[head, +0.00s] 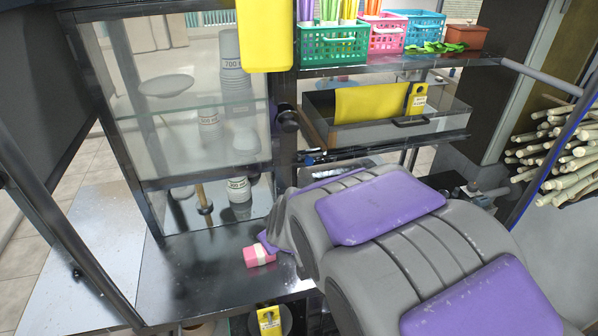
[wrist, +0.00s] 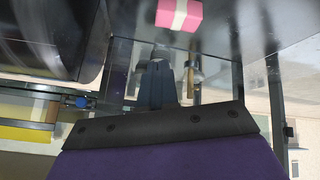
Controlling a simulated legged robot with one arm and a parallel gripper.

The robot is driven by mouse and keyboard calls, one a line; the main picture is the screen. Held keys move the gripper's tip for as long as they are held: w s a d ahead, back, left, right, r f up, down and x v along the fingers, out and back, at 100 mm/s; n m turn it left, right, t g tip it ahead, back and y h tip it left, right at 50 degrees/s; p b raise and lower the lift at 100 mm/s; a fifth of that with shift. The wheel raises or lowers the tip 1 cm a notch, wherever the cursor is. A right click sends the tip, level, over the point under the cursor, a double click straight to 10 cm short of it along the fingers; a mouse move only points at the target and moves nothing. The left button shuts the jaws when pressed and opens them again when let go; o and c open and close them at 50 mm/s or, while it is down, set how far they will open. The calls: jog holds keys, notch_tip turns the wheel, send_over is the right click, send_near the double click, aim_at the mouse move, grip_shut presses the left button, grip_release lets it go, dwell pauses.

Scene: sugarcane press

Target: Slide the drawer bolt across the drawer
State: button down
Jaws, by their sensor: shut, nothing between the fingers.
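The drawer (head: 455,112) is a clear-walled box with a dark handle, under the upper shelf at right in the head view. Below its left end is a dark and metallic fitting with a small blue part (head: 309,160), which may be the drawer bolt; I cannot tell its position clearly. A similar blue knob (wrist: 81,102) shows on a dark rail at left in the wrist view. My gripper (wrist: 168,88) is shut and empty in the wrist view, apart from the knob. In the head view my arm hides most of the gripper.
A pink and white block (head: 258,256) lies on the dark metal counter (head: 190,280). A glass cabinet (head: 185,130) with cups stands at left. Colored baskets (head: 335,45) stand above; cane stalks (head: 560,150) are stacked at right.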

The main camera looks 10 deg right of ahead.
jog(key=w+f+n+t+h+b, duration=0.1)
jog(key=w+n+t+h, duration=0.6)
jog(key=w, duration=0.5)
jog(key=t+h, duration=0.2)
jog(key=h, duration=0.1)
jog(key=shift+w+t+h, duration=0.35)
jog(key=shift+t+h, duration=0.05)
jog(key=b+x, duration=0.2)
jog(key=x, duration=0.8)
jog(key=shift+w+d+f, duration=0.1)
jog(key=shift+w+d, duration=0.05)
jog(key=shift+w+d+b, duration=0.25)
jog(key=shift+d+b, duration=0.45)
jog(key=shift+d, duration=0.4)
jog(key=shift+w+d+r, duration=0.2)
jog(key=shift+d+r, duration=0.1)
jog(key=shift+d, duration=0.35)
